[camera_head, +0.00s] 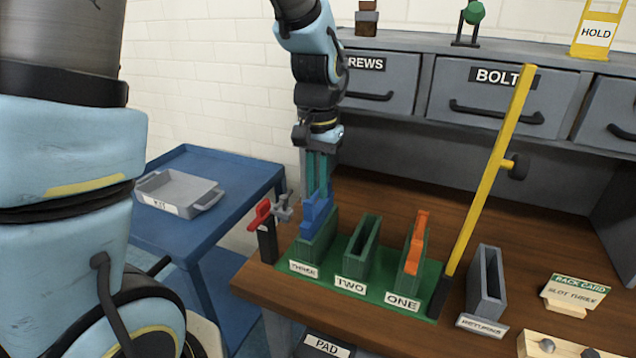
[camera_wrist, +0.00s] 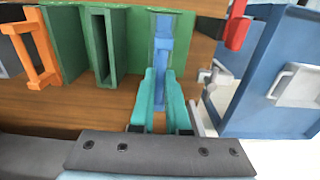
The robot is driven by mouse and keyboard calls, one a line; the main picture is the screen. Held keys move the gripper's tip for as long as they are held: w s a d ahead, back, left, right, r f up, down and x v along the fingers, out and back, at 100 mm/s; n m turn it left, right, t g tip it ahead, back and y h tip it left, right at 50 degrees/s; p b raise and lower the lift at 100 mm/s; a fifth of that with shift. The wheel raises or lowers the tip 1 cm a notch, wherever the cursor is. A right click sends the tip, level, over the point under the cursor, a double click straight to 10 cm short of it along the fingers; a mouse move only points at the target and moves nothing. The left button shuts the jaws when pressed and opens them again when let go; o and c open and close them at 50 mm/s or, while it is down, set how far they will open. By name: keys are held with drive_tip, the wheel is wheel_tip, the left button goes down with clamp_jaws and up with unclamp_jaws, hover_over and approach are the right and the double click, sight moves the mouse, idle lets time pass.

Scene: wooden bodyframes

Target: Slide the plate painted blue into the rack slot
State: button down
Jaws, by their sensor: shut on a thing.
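The blue plate (camera_head: 315,216) stands upright at slot three, the leftmost slot of the green rack (camera_head: 375,287). Its stepped upper part shows above the slot walls, and its lower part is hidden by them. My gripper (camera_head: 317,188) comes down from above with teal fingers shut on the top of the blue plate. In the wrist view the blue plate (camera_wrist: 162,42) runs from between my fingers (camera_wrist: 163,75) into the green slot. Slot two (camera_head: 365,247) is empty. An orange plate (camera_head: 417,243) stands in slot one. The rack card (camera_head: 576,293) reads slot three.
A red-handled clamp (camera_head: 260,215) stands just left of slot three. A tall yellow bar (camera_head: 490,165) leans right of slot one, beside the grey returns holder (camera_head: 487,282). A blue cart (camera_head: 205,240) with a grey tray (camera_head: 178,193) is at left. Drawers (camera_head: 490,100) line the back.

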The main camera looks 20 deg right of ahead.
drive_tip(key=shift+f+b, duration=0.8)
drive_tip(key=shift+f, duration=0.5)
drive_tip(key=c, duration=0.8)
unclamp_jaws()
drive_tip(key=shift+r, duration=0.1)
wheel_tip(320, 180, up, 11)
drive_tip(key=shift+f+b, duration=0.15)
drive_tip(key=shift+b, duration=0.6)
drive_tip(key=a+f+n, duration=0.2)
drive_tip(key=a+f, duration=0.1)
drive_tip(key=a, duration=0.5)
drive_tip(key=w+a+f+n+t, duration=0.1)
drive_tip(key=a+f+n, duration=0.2)
drive_tip(key=a, duration=0.6)
drive_tip(key=a+f+n, duration=0.2)
drive_tip(key=a+f, duration=0.3)
drive_tip(key=a, duration=0.3)
drive_tip(key=shift+w+a+f+t, duration=0.15)
drive_tip(key=shift+f+t, duration=0.1)
drive_tip(key=shift+t, duration=0.05)
